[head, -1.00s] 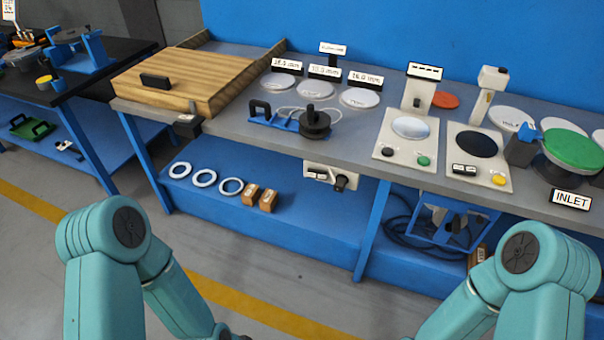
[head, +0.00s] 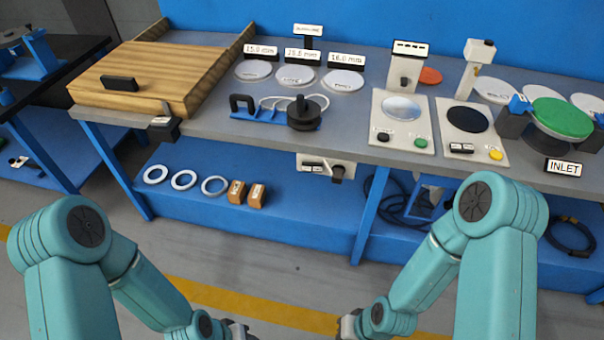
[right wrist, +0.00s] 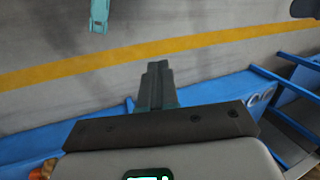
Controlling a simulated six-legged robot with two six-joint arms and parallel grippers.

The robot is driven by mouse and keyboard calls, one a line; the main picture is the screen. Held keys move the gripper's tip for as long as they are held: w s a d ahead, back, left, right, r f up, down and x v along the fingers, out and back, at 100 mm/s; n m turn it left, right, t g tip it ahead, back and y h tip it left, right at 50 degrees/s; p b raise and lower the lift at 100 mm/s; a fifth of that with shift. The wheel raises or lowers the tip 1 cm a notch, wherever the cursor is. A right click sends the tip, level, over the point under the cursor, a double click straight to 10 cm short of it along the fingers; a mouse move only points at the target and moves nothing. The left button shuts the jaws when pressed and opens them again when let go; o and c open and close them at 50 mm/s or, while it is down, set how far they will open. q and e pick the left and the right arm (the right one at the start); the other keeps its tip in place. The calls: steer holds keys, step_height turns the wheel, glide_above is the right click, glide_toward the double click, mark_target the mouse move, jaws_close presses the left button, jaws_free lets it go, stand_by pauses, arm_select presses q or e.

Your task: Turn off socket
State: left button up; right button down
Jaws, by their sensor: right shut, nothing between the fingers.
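A white socket box (head: 325,167) hangs under the front edge of the bench in the head view. It carries a small dark switch or label (head: 312,164) on its left and a black plug or knob (head: 338,173) on its right; the switch position is too small to read. My left gripper (head: 240,332) shows only partly at the bottom edge, so its jaws cannot be judged. My right gripper (head: 347,326) is also low in the head view, well apart from the socket. In the right wrist view its fingers (right wrist: 157,72) are together and empty, above the floor.
The grey bench top (head: 225,135) overhangs the socket. Below is a blue shelf (head: 290,225) with white rings (head: 184,179) and small brown boxes (head: 246,194). A blue leg (head: 370,215) stands right of the socket. The floor in front is clear.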

arm_select(q)
steer(key=shift+s, duration=0.1)
